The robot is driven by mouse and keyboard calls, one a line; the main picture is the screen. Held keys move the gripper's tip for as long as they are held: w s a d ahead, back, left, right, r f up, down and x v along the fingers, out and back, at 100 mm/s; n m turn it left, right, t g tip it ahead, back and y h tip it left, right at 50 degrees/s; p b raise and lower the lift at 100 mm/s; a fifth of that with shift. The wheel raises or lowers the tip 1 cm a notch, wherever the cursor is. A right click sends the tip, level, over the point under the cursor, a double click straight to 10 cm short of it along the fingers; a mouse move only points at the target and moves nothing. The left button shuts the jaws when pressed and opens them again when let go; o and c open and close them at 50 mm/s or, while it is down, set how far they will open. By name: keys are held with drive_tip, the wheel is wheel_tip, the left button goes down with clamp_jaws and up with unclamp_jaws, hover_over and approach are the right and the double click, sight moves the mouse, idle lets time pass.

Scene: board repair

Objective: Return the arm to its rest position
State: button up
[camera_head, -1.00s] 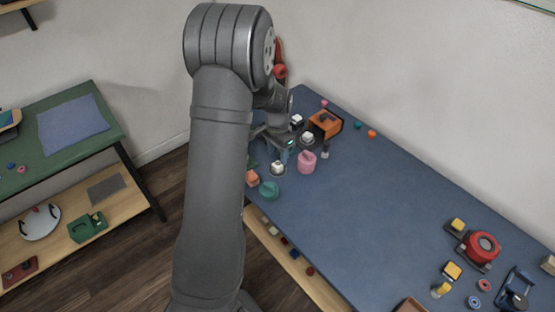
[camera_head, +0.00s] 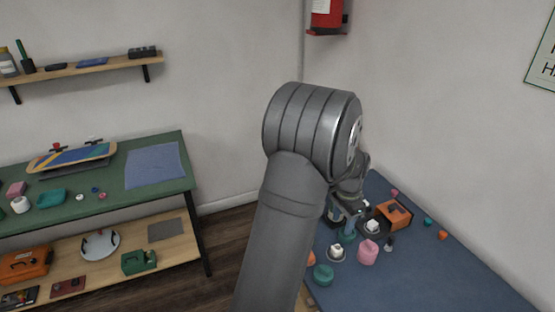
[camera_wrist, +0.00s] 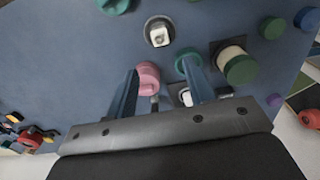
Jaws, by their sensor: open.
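My arm rises from the bottom of the head view, bends at a large grey joint, and reaches down over the far end of the blue table (camera_head: 425,270). My gripper (camera_head: 345,222) is low there, partly hidden by my arm. In the wrist view my gripper (camera_wrist: 161,70) is open, its two blue-grey fingers apart with nothing held between them. A pink piece (camera_wrist: 147,76) shows by the left finger and a teal ring-like piece (camera_wrist: 186,58) by the right finger. I cannot tell whether either is touched.
Close to the gripper stand a pink piece (camera_head: 368,252), a white piece on a round base (camera_head: 336,251), a teal piece (camera_head: 323,275) and an orange box (camera_head: 394,214). A green workbench (camera_head: 100,205) with a lower shelf stands left. The blue table's right part looks clear.

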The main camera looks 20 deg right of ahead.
sight(337, 248)
wheel_tip(337, 248, down, 11)
drive_tip(key=shift+f, duration=0.1)
drive_tip(key=shift+r, duration=1.4)
